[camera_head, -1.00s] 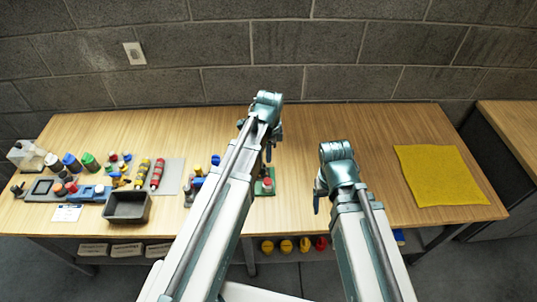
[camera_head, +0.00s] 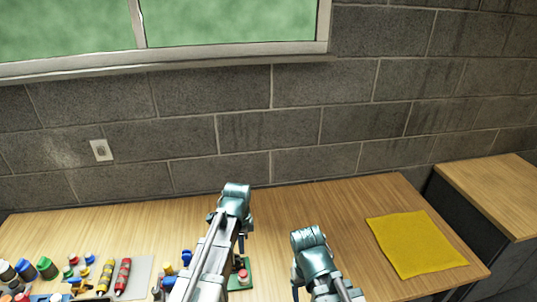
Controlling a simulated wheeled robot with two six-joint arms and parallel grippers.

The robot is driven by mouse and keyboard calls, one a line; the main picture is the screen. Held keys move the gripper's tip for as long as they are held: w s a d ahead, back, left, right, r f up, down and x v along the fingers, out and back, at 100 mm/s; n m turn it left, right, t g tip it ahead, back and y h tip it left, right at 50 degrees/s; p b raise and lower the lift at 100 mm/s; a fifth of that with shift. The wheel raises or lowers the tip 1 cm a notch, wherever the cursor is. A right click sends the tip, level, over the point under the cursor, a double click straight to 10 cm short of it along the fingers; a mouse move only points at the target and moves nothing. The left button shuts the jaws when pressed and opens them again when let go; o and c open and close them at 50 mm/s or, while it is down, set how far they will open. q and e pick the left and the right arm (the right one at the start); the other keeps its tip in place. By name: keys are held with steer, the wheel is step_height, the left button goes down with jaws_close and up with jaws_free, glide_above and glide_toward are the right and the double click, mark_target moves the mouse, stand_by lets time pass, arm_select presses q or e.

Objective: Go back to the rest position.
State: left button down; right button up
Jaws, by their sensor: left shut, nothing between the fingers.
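My left arm reaches over the middle of the table, and its gripper (camera_head: 241,246) points down beside a small green pad (camera_head: 249,283) with a red-topped item (camera_head: 243,277) on it. The left gripper is shut and empty. The arm partly hides the green pad. My right arm (camera_head: 312,250) is bent over the table to the right of it. The right gripper (camera_head: 296,284) is mostly hidden behind its own wrist, so its fingers cannot be made out.
Several bottles, markers and small parts stand at the left on the wooden table (camera_head: 350,200). A yellow cloth-like pad (camera_head: 415,244) lies flat at the right. A second bench (camera_head: 495,190) adjoins the right side. Bare table lies between my right arm and the yellow pad.

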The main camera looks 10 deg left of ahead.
arm_select(q)
steer(key=s+d+n, duration=0.4)
steer(key=s+n, duration=0.1)
steer(key=s, duration=0.2)
steer(key=s+d+n+y, duration=0.1)
steer(key=s+d+n, duration=0.4)
steer(key=s, duration=0.2)
steer(key=shift+s+f+n, duration=0.2)
steer(key=shift+n, duration=0.2)
steer(key=shift+d, duration=0.1)
